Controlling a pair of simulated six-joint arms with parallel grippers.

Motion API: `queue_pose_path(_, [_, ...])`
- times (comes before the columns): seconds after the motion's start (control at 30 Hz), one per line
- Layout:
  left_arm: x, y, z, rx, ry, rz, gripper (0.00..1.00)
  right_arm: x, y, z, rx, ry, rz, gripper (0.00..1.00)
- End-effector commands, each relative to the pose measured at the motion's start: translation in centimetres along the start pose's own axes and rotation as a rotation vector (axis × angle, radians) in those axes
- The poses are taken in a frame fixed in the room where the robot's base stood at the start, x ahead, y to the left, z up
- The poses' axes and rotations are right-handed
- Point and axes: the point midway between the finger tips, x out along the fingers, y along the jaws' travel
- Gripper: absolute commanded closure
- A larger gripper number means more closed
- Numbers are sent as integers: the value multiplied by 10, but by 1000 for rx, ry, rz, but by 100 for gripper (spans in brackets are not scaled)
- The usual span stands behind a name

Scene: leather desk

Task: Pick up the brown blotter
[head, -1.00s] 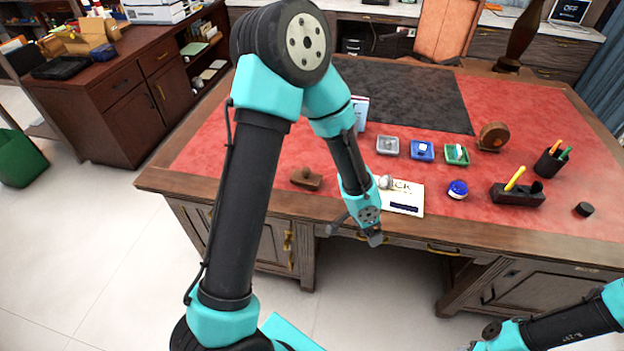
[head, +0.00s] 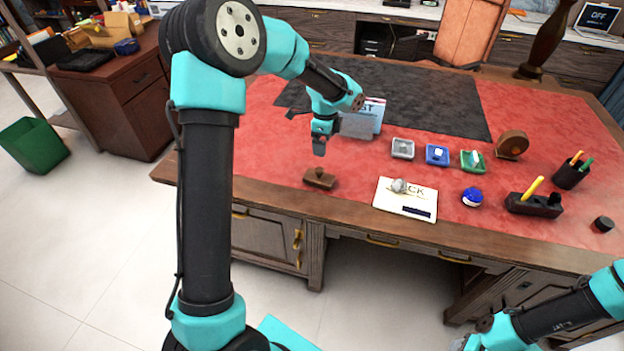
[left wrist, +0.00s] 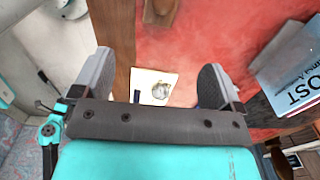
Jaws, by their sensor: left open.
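The brown blotter (head: 320,178), a small wooden block with a knob on top, sits on the desk near its front edge. It also shows at the top of the left wrist view (left wrist: 160,10), partly cut off, beyond the fingers. My left gripper (head: 305,130) is open and empty, held above the red desk top, up and slightly left of the blotter in the head view. Its two fingers stand wide apart in the left wrist view (left wrist: 156,82). Only my right arm shows at the lower right of the head view; its fingers are not visible.
A white card (head: 406,208) with a grey object on it lies right of the blotter. A book (head: 362,118) stands behind my left gripper. Small trays (head: 437,154), a blue ball-like item (head: 472,197) and a pen holder (head: 534,204) are further right. Red desk top left of the blotter is clear.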

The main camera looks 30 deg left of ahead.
Motion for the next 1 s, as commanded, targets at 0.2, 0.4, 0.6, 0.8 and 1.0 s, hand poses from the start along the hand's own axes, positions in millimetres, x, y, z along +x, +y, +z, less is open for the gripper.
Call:
queue_pose_path(0.2, [-10,-4,9,45,-3,10,8,0,0,0,0,0,0,57])
queue_pose_path(0.4, [-10,-4,9,44,-3,9,8,0,0,0,0,0,0,57])
queue_pose_path(0.6, [2,-4,9,43,-4,11,8,0,0,0,0,0,0,57])
queue_pose_path(0.8, [33,-3,9,44,-4,13,8,0,0,0,0,0,0,57])
queue_pose_path(1.0, [67,-2,9,44,-4,13,8,0,0,0,0,0,0,57])
